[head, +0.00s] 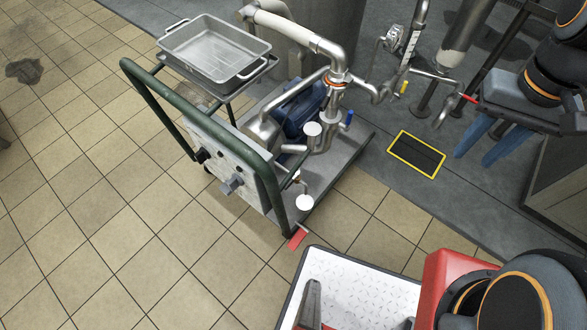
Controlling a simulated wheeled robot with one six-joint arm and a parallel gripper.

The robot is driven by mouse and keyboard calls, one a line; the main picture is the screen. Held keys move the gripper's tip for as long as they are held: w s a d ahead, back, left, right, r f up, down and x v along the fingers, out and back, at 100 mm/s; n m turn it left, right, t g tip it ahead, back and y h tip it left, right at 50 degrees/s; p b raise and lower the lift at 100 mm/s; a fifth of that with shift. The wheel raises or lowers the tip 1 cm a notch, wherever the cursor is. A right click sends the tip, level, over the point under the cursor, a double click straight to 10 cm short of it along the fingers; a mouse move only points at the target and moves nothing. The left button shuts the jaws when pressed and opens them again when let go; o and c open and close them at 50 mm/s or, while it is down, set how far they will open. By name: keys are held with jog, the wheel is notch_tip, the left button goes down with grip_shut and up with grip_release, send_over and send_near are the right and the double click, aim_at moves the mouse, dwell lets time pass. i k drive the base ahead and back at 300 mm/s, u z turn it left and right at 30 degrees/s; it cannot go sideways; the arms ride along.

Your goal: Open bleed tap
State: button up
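My gripper (474,158) is at the right, with two blue fingers pointing down and a gap between them. It holds nothing that I can see. I cannot tell for certain which tap is the bleed tap. A small yellow handle (403,87) sits on the pipework left of my gripper. A small red handle (468,98) shows at a thin pipe close to my gripper's body, partly hidden by it. A blue handle (350,117) stands on the pump trolley's pipe. None of these is visibly touched by the fingers.
A pump trolley (262,166) with a green rail stands in the middle, carrying a metal tray (216,48). A grey cabinet (560,170) is at the right.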

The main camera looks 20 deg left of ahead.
aim_at(297, 175)
jog(key=k, duration=1.3)
jog(key=u, duration=0.15)
jog(key=i, duration=0.85)
